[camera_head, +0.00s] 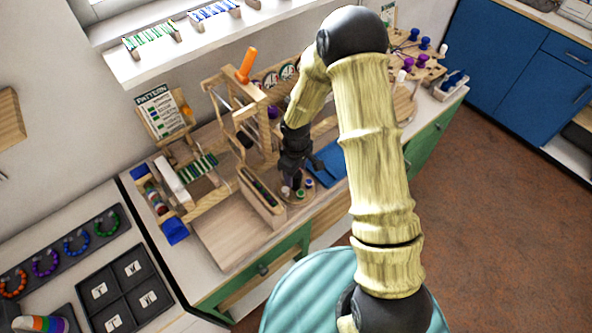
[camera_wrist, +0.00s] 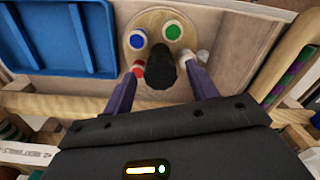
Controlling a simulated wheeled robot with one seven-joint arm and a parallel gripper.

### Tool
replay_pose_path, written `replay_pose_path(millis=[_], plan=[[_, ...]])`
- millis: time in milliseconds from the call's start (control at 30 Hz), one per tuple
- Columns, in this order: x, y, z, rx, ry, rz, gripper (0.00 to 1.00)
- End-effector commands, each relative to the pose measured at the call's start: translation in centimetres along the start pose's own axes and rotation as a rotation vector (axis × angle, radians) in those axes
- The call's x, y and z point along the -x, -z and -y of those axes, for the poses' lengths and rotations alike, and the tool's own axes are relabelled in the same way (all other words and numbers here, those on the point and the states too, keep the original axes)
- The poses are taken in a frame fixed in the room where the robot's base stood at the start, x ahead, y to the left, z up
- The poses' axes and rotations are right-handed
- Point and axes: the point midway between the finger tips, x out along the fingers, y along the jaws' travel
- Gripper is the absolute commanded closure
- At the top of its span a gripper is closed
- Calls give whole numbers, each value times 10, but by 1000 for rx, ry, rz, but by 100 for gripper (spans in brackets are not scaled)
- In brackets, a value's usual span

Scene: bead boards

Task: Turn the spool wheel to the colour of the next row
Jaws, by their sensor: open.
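The spool wheel (camera_wrist: 155,22) is a round wooden disc in the wrist view, bearing a blue spool (camera_wrist: 137,40), a green spool (camera_wrist: 173,30), a red spool (camera_wrist: 138,69) and a white spool (camera_wrist: 203,56). A dark knob (camera_wrist: 161,68) stands at its middle. My gripper (camera_wrist: 162,88) is open, with one finger on each side of the knob; I cannot tell whether they touch it. The red and white spools are partly hidden beside the fingers. In the head view my gripper (camera_head: 294,178) is down at the wheel. The pattern card (camera_head: 166,112) stands at the back left, its rows too small to read surely.
A blue tray (camera_wrist: 62,38) lies close beside the wheel. A wooden holder with purple and green beads (camera_head: 262,190) stands on its other side. A wooden frame with an orange handle (camera_head: 246,65) rises behind. Beads (camera_head: 197,167) are strung on a loom at left.

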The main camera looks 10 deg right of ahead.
Motion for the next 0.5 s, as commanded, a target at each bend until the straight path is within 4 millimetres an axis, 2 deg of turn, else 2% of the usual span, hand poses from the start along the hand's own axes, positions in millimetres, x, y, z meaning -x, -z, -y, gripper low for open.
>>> replay_pose_path(millis=[267, 500], plan=[[12, 0, -1, -1, -2, -1, 42], [50, 1, -1, -1, -3, -4, 42]])
